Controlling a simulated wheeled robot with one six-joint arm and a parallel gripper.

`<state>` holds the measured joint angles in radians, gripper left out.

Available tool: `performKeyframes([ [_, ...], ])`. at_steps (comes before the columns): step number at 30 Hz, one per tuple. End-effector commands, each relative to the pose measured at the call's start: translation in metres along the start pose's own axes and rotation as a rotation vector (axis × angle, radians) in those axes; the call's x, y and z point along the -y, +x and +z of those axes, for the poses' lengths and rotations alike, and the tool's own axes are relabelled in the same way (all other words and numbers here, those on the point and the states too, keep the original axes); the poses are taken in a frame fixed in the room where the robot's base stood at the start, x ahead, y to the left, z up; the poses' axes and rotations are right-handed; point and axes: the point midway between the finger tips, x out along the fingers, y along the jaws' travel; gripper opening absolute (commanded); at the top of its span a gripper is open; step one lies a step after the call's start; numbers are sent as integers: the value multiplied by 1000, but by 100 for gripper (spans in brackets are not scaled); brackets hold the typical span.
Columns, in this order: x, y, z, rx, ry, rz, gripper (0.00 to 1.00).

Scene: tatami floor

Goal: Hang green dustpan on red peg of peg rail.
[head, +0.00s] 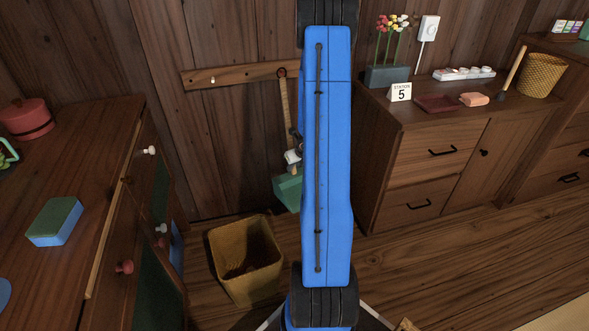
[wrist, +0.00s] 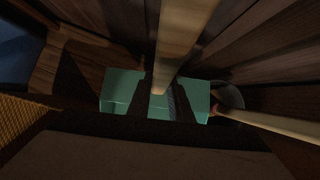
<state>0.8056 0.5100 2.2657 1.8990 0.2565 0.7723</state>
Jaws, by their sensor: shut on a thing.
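The wooden peg rail (head: 240,76) is on the back wall. It has a white peg (head: 213,80) at left and a red peg (head: 282,72) just left of my blue arm link. The green dustpan (head: 287,192) is upright below the red peg, with its long wooden handle (head: 284,105) pointing up. The handle's top end overlaps the red peg in the head view; I cannot tell whether it is on the peg. My gripper (wrist: 163,98) is shut on the dustpan's handle, near the green pan (wrist: 118,90). My arm hides part of the pan and rail.
A yellow-brown bin (head: 243,262) stands on the floor below. A left cabinet carries a sponge (head: 55,221) and a red pot (head: 27,118). A right cabinet (head: 425,150) carries a flower box (head: 388,75) and a station card (head: 401,92). Floor at right is clear.

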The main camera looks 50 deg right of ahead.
Motion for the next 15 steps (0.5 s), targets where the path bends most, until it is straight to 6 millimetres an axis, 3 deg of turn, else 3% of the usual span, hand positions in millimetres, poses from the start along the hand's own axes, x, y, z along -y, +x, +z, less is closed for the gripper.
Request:
performKeyframes([
  [15, 5, 16, 13, 0, 0, 0, 0],
])
